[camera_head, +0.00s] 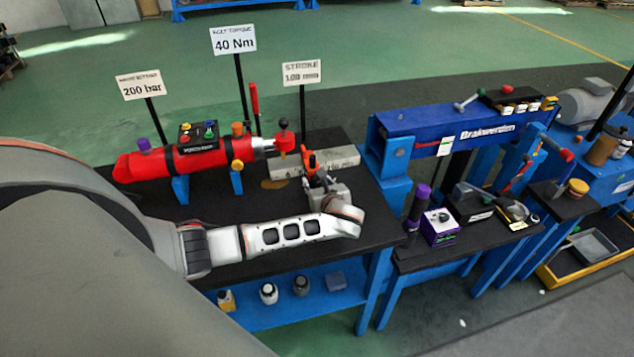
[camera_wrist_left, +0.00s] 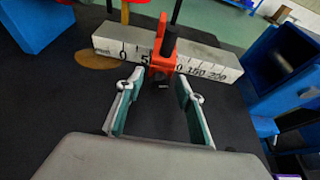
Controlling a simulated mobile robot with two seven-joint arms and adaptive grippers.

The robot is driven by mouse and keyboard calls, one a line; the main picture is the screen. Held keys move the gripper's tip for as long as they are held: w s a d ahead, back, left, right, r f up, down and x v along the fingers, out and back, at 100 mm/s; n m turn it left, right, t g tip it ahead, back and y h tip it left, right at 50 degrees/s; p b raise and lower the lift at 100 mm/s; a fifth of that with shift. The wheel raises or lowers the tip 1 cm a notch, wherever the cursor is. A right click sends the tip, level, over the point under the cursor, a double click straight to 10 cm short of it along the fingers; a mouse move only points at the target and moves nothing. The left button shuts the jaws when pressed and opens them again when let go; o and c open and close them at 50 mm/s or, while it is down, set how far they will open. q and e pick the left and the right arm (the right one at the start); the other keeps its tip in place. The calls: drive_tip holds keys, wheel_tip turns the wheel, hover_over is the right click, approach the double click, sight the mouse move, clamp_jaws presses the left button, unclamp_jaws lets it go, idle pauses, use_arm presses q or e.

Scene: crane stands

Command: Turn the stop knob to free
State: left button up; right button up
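The orange stop (camera_wrist_left: 163,62) straddles a pale scale bar (camera_wrist_left: 110,46) marked with numbers, in the left wrist view. A black upright knob (camera_wrist_left: 170,40) stands on top of the stop. A small dark part shows low on its near face. In the head view the stop (camera_head: 309,161) is partly hidden by my left gripper (camera_head: 318,178). In the wrist view my left gripper (camera_wrist_left: 160,80) is open, its two fingers apart on either side of the stop's near face, with nothing clearly held between them. I cannot tell whether a finger touches the stop. My right gripper is not in view.
A red cylinder (camera_head: 205,156) lies on the black bench (camera_head: 230,207) left of the scale bar, with signs on posts behind. A blue press frame (camera_head: 450,127) stands to the right. Bottles stand on the lower blue shelf (camera_head: 262,318). The bench's front middle lies under my left arm.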

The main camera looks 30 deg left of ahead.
use_arm(q)
drive_tip(key=shift+s+d, duration=0.1)
drive_tip(key=shift+s+d+r, duration=0.1)
drive_tip(key=shift+s+d, duration=0.05)
drive_tip(key=shift+d, duration=0.15)
drive_tip(key=v, duration=1.1)
drive_tip(key=shift+s+r, duration=0.1)
